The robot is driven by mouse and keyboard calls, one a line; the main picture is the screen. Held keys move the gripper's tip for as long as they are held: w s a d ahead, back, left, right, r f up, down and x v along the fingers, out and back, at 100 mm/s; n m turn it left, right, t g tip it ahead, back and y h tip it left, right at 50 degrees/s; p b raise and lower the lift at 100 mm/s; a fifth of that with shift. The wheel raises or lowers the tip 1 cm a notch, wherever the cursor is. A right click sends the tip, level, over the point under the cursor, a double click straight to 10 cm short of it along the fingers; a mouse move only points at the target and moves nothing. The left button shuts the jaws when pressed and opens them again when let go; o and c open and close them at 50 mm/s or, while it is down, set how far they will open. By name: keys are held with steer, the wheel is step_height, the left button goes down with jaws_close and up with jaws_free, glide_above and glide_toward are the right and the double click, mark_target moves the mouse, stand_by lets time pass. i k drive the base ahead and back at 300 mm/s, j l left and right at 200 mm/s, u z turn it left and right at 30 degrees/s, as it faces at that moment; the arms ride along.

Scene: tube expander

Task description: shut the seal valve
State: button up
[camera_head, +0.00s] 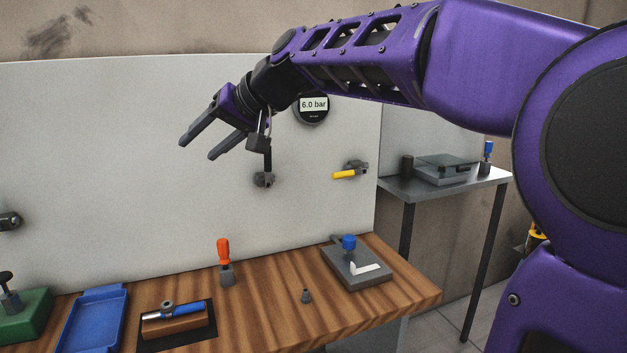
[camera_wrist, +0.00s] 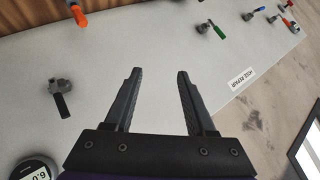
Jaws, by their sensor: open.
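No readable label shows which fitting is the seal valve. A valve with a black lever (camera_head: 267,162) is on the white board, its lever pointing up; in the wrist view it is at the left (camera_wrist: 61,100). A valve with a yellow lever (camera_head: 346,174) sits to its right, its lever roughly level. My gripper (camera_head: 196,150) is open and empty in front of the board, up and left of the black lever. In the wrist view both fingers (camera_wrist: 159,71) are spread with only bare board between them. My gripper touches neither valve, and my wrist hangs close above the black lever in the picture.
A gauge (camera_head: 313,107) reads 6.0 bar. The wooden bench (camera_head: 270,280) carries an orange-handled tool (camera_head: 223,255), a blue tray (camera_head: 92,318) and a grey block (camera_head: 357,268). Several coloured handles, including a green one (camera_wrist: 220,32), lie to the wrist view's upper right.

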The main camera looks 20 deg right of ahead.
mark_target(337, 175)
steer(key=i+l+z, duration=0.35)
steer(key=i+l, duration=0.4)
